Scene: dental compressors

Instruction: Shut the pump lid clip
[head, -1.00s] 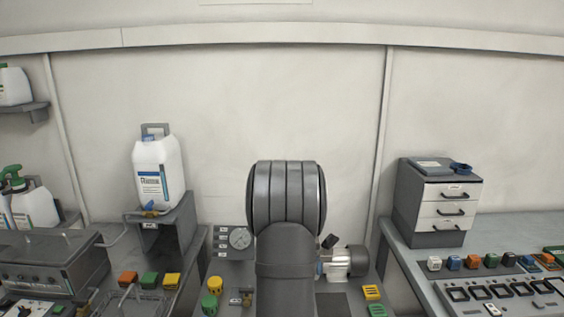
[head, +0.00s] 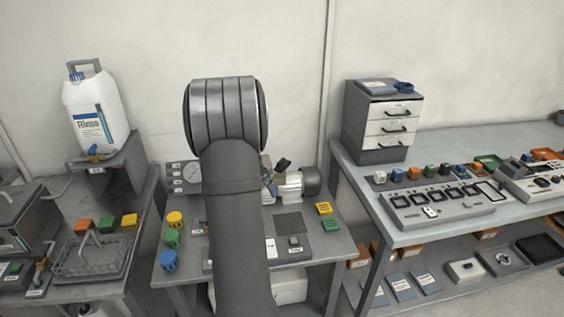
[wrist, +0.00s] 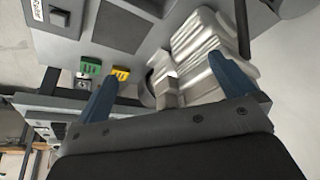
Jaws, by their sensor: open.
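The silver ribbed pump (head: 290,186) with a dark end cap stands at the back of the middle bench, just right of my arm. A small black lever (head: 283,164) sticks up at its top left; it may be the lid clip, but I cannot tell its position clearly. In the wrist view the pump (wrist: 205,50) lies between and beyond the blue fingers of my gripper (wrist: 165,65). The gripper is open and holds nothing. A dark bar (wrist: 243,30) shows beside the pump near the right finger. My arm hides the gripper in the head view.
A gauge panel (head: 183,178) stands left of my arm. Yellow (head: 324,208) and green (head: 331,225) blocks sit at the bench's right. A white jug (head: 95,110) stands on a raised stand at left. A drawer cabinet (head: 385,120) is on the right bench.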

